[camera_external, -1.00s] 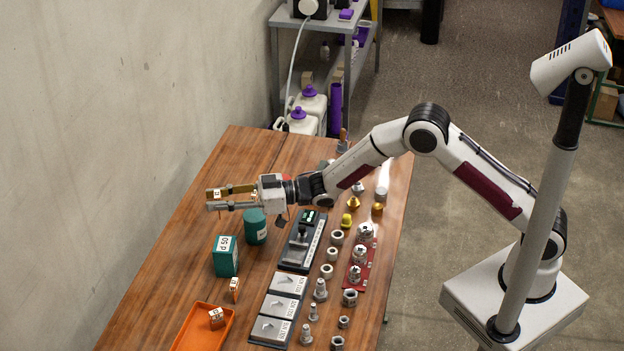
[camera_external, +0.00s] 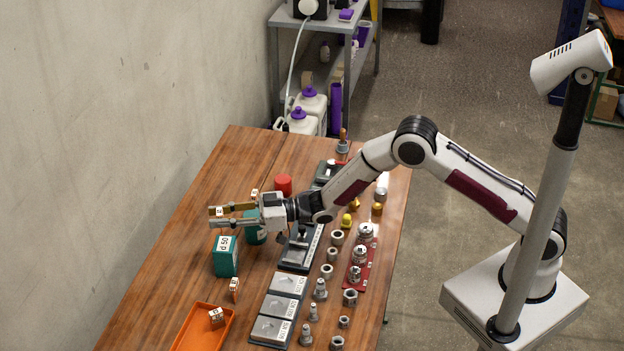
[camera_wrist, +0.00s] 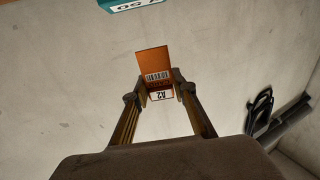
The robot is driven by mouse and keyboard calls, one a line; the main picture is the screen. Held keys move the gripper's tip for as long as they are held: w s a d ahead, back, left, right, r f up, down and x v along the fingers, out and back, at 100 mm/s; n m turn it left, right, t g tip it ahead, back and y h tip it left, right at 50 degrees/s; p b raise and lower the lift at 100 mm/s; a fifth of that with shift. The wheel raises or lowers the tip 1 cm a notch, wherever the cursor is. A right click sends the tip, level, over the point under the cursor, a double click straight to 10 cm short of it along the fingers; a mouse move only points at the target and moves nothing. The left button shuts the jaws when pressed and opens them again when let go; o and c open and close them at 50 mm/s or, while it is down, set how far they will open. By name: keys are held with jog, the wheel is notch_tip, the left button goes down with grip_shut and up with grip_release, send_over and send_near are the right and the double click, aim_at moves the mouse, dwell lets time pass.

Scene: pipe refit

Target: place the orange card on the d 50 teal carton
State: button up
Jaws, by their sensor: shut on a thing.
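My gripper (camera_external: 226,216) is shut on the orange card (camera_wrist: 154,62), which has a barcode and a white A2 label in the wrist view. In the external view a small part of the card (camera_external: 219,210) shows between the fingertips. The d 50 teal carton (camera_external: 225,258) stands upright on the table. My fingertips are above the carton's far side, apart from it. An edge of the carton (camera_wrist: 128,4) with its white label shows at the top of the wrist view, beyond the card.
Plates, nuts and bolts fill the right. Bare wood (camera_external: 165,262) lies left of the carton.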

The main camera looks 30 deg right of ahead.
jog(key=shift+f, duration=0.25)
jog(key=shift+f, duration=1.9)
jog(key=shift+f, duration=0.15)
jog(key=o, duration=0.8)
jog(key=shift+r, duration=0.2)
jog(key=v, duration=1.2)
jog(key=shift+f, duration=0.1)
